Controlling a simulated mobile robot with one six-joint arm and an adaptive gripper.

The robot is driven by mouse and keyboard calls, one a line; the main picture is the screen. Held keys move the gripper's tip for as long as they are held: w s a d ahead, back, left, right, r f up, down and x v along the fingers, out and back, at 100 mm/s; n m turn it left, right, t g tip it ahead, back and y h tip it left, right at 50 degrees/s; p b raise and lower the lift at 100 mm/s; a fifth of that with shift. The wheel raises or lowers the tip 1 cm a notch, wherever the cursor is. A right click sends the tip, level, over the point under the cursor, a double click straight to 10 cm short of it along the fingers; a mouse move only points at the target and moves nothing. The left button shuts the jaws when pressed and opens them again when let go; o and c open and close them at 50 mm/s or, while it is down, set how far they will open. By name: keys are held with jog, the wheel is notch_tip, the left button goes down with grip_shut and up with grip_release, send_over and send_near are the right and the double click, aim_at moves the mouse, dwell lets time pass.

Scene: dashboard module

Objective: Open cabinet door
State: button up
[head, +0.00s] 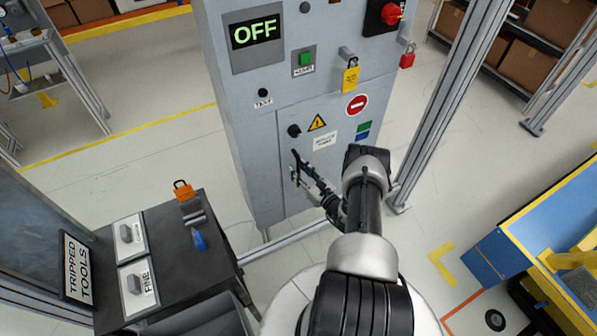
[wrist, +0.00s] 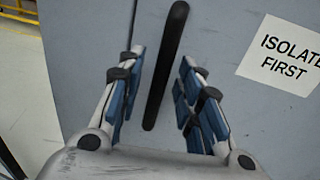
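The grey cabinet (head: 245,110) stands in front of me, and its lower door (head: 340,165) is closed. A black bar handle is on the left side of the door; in the wrist view the handle (wrist: 166,65) runs nearly upright between my fingers. My gripper (head: 302,172) is at the door's left side in the head view. In the wrist view my gripper (wrist: 160,95) is open, with one finger on each side of the handle and a visible gap to both. In the head view the gripper partly hides the handle.
A display reading OFF (head: 255,33), a red rotary switch (head: 390,13), a yellow padlock (head: 350,75) and a black knob (head: 294,130) are on the cabinet. A dark tool table (head: 165,245) stands at left. A metal post (head: 445,100) rises right of the cabinet.

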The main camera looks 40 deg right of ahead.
jog(key=shift+w, duration=0.4)
jog(key=shift+c, duration=0.3)
grip_shut()
dwell(0.3)
